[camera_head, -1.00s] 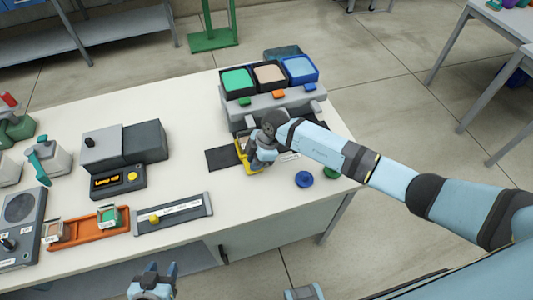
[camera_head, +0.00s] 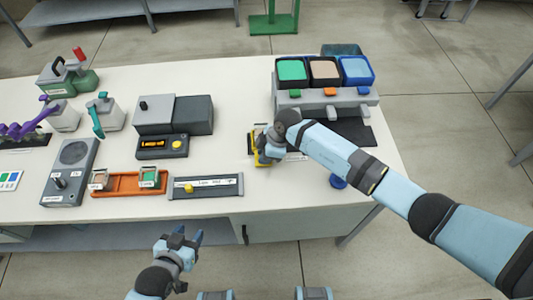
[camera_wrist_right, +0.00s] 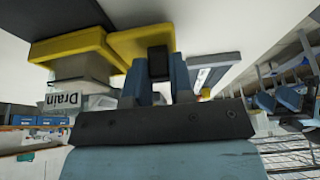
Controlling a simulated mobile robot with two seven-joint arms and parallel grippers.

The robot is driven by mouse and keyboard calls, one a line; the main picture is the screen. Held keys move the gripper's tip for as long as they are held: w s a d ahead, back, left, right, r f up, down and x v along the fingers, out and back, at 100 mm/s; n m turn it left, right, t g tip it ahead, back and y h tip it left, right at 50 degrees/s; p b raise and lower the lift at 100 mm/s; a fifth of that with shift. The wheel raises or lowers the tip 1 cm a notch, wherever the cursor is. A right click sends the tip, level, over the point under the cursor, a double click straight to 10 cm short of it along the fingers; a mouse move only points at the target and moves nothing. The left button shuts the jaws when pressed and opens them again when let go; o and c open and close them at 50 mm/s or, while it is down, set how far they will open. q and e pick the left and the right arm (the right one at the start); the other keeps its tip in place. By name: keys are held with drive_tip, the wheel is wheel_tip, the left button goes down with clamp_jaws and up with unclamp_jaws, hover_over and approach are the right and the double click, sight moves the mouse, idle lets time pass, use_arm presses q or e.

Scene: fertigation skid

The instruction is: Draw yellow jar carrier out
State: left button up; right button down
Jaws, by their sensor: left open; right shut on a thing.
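The yellow jar carrier (camera_head: 263,161) is on the white bench, left of the three-bin dispenser, over a small dark pad. Most of it is hidden behind my right gripper (camera_head: 270,146). In the right wrist view, my right gripper (camera_wrist_right: 160,75) is shut on a yellow part of the carrier (camera_wrist_right: 143,42). A second yellow part beside it sits by a pale jar (camera_wrist_right: 85,72) with a "Drain" label. My left gripper (camera_head: 188,238) is open and empty in front of the bench's near edge.
The dispenser (camera_head: 322,102) with green, tan and blue bins stands at the back right. A grey display unit (camera_head: 175,115), an orange tray (camera_head: 130,184) and a grey slider panel (camera_head: 206,187) lie to the left.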

drive_tip(key=c, duration=1)
unclamp_jaws()
drive_tip(key=shift+a+r, duration=0.1)
drive_tip(key=shift+a, duration=0.2)
drive_tip(key=shift+d+r, duration=0.3)
drive_tip(key=shift+r, duration=0.1)
drive_tip(key=v, duration=1.2)
drive_tip(key=shift+r, duration=0.4)
drive_tip(key=shift+d, duration=0.1)
